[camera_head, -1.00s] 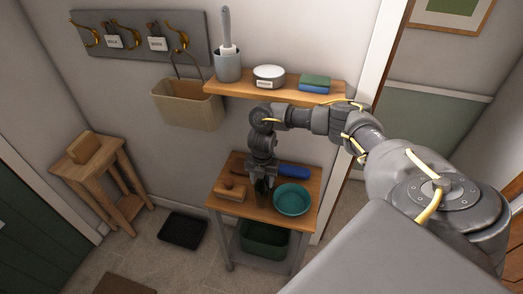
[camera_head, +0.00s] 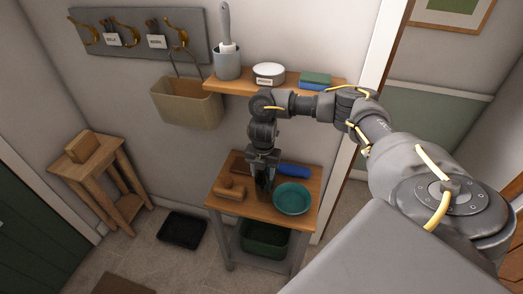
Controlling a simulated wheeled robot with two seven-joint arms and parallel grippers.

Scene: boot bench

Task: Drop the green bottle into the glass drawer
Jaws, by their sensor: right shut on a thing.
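My right gripper (camera_head: 263,171) reaches down over the small wooden bench (camera_head: 252,213) and is shut on the green bottle (camera_head: 264,187). The bottle is dark, narrow and upright between the fingers, partly hidden by them. It is low over the bench top, between a wooden brush and a teal bowl; I cannot tell whether its base touches the wood. A dark green bin (camera_head: 265,240) sits on the shelf below the bench top. No drawer labelled for glass can be made out. My left gripper is not in view.
The teal bowl (camera_head: 292,198) is close right of the bottle, the wooden brush (camera_head: 230,190) close left. A blue-handled tool (camera_head: 292,170) lies behind. A wall shelf (camera_head: 240,86) with a cup and tin is above. A black tray (camera_head: 182,230) lies on the floor.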

